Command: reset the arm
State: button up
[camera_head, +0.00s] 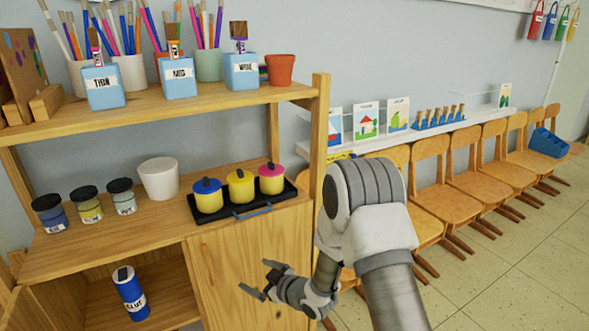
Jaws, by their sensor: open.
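My gripper (258,280) is at the lower middle of the view, in front of the shelf's wooden cabinet door (232,246). Its two fingers point left and are spread apart, with nothing between them. My arm (365,215) comes in from the bottom right, bends at the large grey joint, and hides part of the chairs behind it. The gripper appears apart from the shelf, but its exact distance from the door is hard to tell.
A blue bottle (130,293) stands in the lower compartment. Chairs (475,185) line the wall; floor at right is clear.

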jog(key=s+d+r+m+h, duration=0.2)
jog(key=d+r+m+h, duration=0.15)
jog(key=d+r, duration=0.6)
jog(key=s+d+r+m+h, duration=0.25)
jog(key=d+r+h, duration=0.25)
jog(key=d+r, duration=0.45)
jog(key=s+d+r+m+g, duration=0.1)
jog(key=s+d+r+m, duration=0.15)
jog(key=s, duration=0.65)
jog(key=s+d+r+m+g+h+p, duration=0.15)
jog(key=s+r, duration=0.25)
jog(key=s, duration=0.5)
jog(key=s+d+r+m+g, duration=0.1)
jog(key=s+r+m+g, duration=0.15)
jog(key=s, duration=0.65)
notch_tip(320, 180, up, 13)
jog(key=t+p, duration=0.1)
jog(key=p, duration=1.1)
jog(key=shift+a+r, duration=0.15)
jog(key=shift+r, duration=0.05)
